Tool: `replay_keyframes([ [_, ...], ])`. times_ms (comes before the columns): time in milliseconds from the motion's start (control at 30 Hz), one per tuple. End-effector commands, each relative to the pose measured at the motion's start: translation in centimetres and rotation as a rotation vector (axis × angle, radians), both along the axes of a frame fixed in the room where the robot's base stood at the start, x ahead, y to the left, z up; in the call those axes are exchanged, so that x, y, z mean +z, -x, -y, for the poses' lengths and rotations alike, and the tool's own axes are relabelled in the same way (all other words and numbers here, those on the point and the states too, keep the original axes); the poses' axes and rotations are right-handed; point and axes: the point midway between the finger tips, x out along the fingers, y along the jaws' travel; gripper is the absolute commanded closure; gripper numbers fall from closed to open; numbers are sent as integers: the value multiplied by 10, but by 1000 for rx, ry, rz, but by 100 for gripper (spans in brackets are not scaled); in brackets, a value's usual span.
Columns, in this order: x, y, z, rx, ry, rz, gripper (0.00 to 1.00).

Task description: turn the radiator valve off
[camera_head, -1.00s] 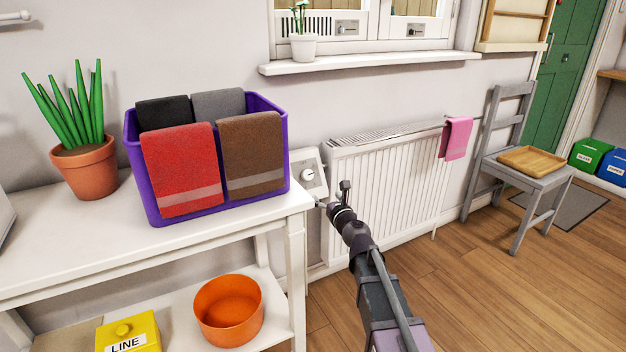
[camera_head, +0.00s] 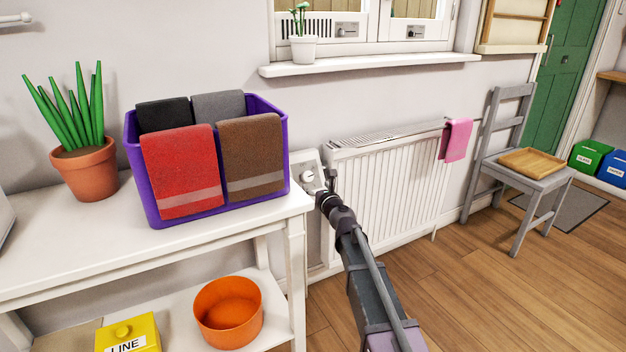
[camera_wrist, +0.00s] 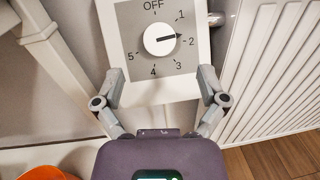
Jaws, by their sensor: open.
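The radiator valve is a round white knob (camera_wrist: 159,39) on a grey dial plate (camera_wrist: 130,15) with a white surround. The plate reads OFF at the top and 1 to 5 clockwise. The knob's black arrow points right, close to 2. In the head view the knob (camera_head: 307,176) sits on the wall between the white table and the white radiator (camera_head: 385,190). My gripper (camera_wrist: 159,78) is open and empty. Its fingers stand apart, left and right, just below the knob in the wrist view, and do not appear to touch it.
The white table (camera_head: 230,232) with a purple bin (camera_head: 152,190) of towels stands close on the left. An orange bowl (camera_head: 228,312) is on its lower shelf. A pink towel (camera_head: 455,140) hangs on the radiator. A grey chair (camera_head: 520,172) stands right; the wooden floor in front is clear.

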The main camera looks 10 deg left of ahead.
Motion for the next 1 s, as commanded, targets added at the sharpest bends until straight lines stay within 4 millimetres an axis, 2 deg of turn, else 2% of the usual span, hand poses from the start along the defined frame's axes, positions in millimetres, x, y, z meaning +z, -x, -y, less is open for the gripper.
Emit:
replay_keyframes([
  [33,0,-11,-5,1,0,0,8],
  [100,0,-20,-10,1,0,0,8],
  [400,0,-47,-24,1,0,0,8],
  [867,0,-52,-27,0,0,0,8],
  [967,0,-52,-27,0,0,0,35],
  [1000,0,-52,-27,0,0,0,47],
])
